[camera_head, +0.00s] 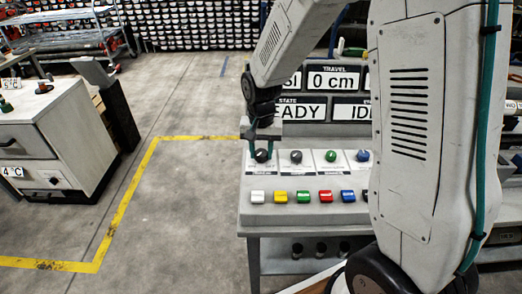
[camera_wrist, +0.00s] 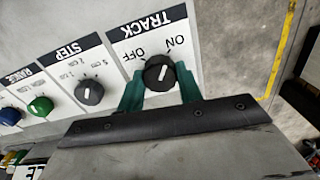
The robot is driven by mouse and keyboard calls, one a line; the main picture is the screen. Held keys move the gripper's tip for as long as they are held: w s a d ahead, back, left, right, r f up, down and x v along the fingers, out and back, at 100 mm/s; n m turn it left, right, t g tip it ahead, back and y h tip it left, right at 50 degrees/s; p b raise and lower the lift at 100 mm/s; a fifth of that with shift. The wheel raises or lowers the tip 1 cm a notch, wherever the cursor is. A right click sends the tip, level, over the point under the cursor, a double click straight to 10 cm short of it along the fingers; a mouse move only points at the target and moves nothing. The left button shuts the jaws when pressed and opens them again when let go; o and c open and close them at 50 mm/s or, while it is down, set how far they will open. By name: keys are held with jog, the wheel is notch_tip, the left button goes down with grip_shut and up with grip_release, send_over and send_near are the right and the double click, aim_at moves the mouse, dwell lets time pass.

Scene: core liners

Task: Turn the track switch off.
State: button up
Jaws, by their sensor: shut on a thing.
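The track switch is a black round knob (camera_wrist: 157,74) with a white pointer mark, under the upside-down TRACK label in the wrist view. Its mark leans up and right, toward the ON side and away from OFF. In the head view the knob (camera_head: 262,156) is the leftmost on the sloped panel. My gripper (camera_wrist: 160,92) has its two green fingers on either side of the knob, shut on it. In the head view my gripper (camera_head: 261,151) reaches down onto the knob from above.
To the right in the head view are the dark STEP knob (camera_head: 296,156), a green knob (camera_head: 332,156) and a blue knob (camera_head: 363,156). Several coloured buttons, including a white one (camera_head: 258,196), line the front. Display signs (camera_head: 332,80) stand behind. Open floor lies left.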

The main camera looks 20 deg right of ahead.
jog(key=n, duration=1.2)
jog(key=shift+n, duration=1.8)
jog(key=o, duration=1)
jog(key=shift+r, duration=0.1)
